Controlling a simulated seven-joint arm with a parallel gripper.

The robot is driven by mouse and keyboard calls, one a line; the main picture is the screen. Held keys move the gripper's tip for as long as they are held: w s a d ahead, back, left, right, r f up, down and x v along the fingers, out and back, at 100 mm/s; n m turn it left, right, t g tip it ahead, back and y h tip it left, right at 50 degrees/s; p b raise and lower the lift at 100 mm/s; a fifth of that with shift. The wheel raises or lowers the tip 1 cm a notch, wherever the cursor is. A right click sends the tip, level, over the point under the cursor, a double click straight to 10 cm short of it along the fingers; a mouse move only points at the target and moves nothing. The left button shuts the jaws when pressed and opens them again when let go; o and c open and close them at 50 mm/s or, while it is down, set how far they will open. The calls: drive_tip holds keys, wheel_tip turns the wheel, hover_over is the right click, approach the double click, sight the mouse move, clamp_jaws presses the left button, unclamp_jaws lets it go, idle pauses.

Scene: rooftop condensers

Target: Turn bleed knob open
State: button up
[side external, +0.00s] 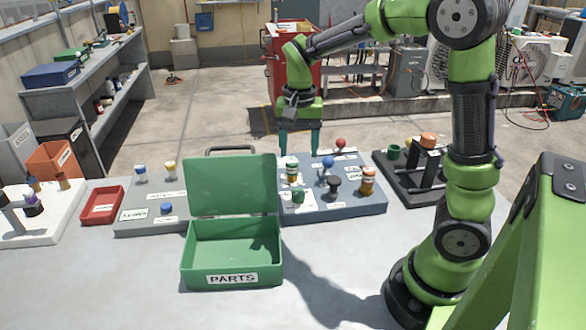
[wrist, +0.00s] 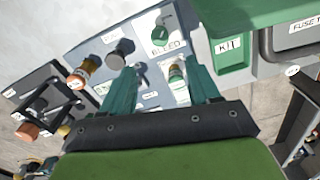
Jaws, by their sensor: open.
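The bleed knob is a small green knob (wrist: 160,36) beside a white BLEED label (wrist: 168,48) in the wrist view. It also shows as a green knob (side external: 298,197) near the front left of the blue-grey panel (side external: 355,206) in the side view. Its exact turn angle is hard to tell. My gripper (side external: 300,151) points down above the back left of the panel, behind and above the knob. In the wrist view its teal fingers (wrist: 165,76) are apart, with nothing held between them. The knob lies beyond the fingertips, not touched.
A green-and-white cylinder (side external: 291,172), a blue ball lever (side external: 328,162), a dark knob (side external: 334,187) and an orange-brown cylinder (side external: 367,181) crowd the panel. The open green PARTS box (side external: 233,267) stands close at left, its lid raised.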

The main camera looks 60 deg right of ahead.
wheel_tip(320, 180, up, 4)
drive_tip(key=shift+r, duration=0.2)
drive_tip(key=s+a+r+n+t+y, duration=0.2)
drive_tip(key=s+a+n+t, duration=0.5)
drive_tip(key=s+a, duration=0.3)
drive_tip(key=shift+s+r, duration=0.25)
drive_tip(key=shift+s, duration=0.95)
